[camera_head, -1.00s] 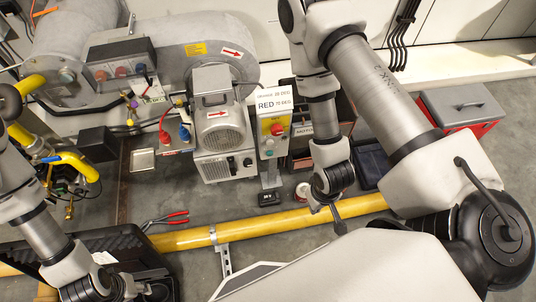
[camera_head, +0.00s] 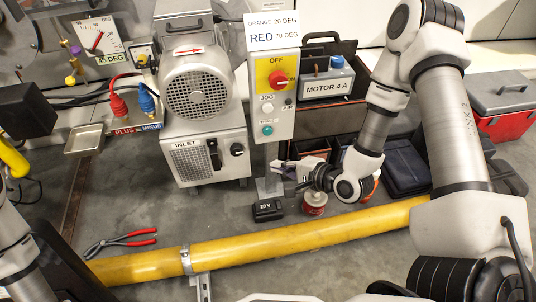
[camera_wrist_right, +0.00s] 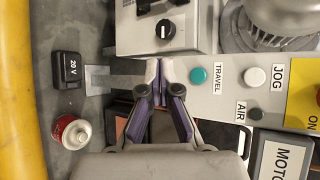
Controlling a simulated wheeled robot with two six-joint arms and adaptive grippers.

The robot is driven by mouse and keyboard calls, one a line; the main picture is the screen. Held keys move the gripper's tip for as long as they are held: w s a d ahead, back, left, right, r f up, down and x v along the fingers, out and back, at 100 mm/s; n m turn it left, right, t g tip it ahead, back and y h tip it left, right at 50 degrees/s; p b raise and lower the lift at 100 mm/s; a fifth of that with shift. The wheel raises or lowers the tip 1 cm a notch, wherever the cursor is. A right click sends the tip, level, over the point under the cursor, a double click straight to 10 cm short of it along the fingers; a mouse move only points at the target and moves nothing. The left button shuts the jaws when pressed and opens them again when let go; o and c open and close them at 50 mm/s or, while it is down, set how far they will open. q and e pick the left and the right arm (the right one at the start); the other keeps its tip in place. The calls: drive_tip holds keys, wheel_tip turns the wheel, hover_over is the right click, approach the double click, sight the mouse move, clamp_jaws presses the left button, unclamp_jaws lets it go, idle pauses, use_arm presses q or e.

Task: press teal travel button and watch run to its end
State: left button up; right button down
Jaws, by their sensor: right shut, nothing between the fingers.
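The teal travel button (camera_head: 267,130) is on the lower front of the white control post, below the white jog button (camera_head: 267,108). In the right wrist view the teal button (camera_wrist_right: 198,75) is beside the word TRAVEL. My right gripper (camera_head: 283,170) is shut and empty, a little below the button in the head view. In the right wrist view its fingertips (camera_wrist_right: 158,70) show to the left of the button, apart from it in the picture. The gap in depth is hard to judge. Only part of my left arm shows, at the lower left; its gripper is out of frame.
A red-on-yellow OFF switch (camera_head: 278,79) sits above the buttons. The blower motor (camera_head: 197,90) stands left of the post. A 20 V battery (camera_head: 268,210), a red-and-white can (camera_head: 314,203) and a yellow pipe (camera_head: 300,238) are below. Red-handled pliers (camera_head: 122,242) lie on the floor.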

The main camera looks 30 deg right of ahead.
sight(268, 131)
use_arm(q)
drive_tip(key=shift+f, duration=0.1)
use_arm(e)
drive_tip(key=shift+w+r, duration=0.1)
use_arm(q)
drive_tip(key=shift+f, duration=0.3)
use_arm(e)
drive_tip(key=w+d, duration=0.2)
drive_tip(key=w, duration=0.6)
drive_tip(key=shift+w+d, duration=0.15)
drive_tip(key=shift+w, duration=0.1)
idle(1.0)
drive_tip(key=shift+w+d, duration=0.1)
drive_tip(key=shift+w, duration=0.3)
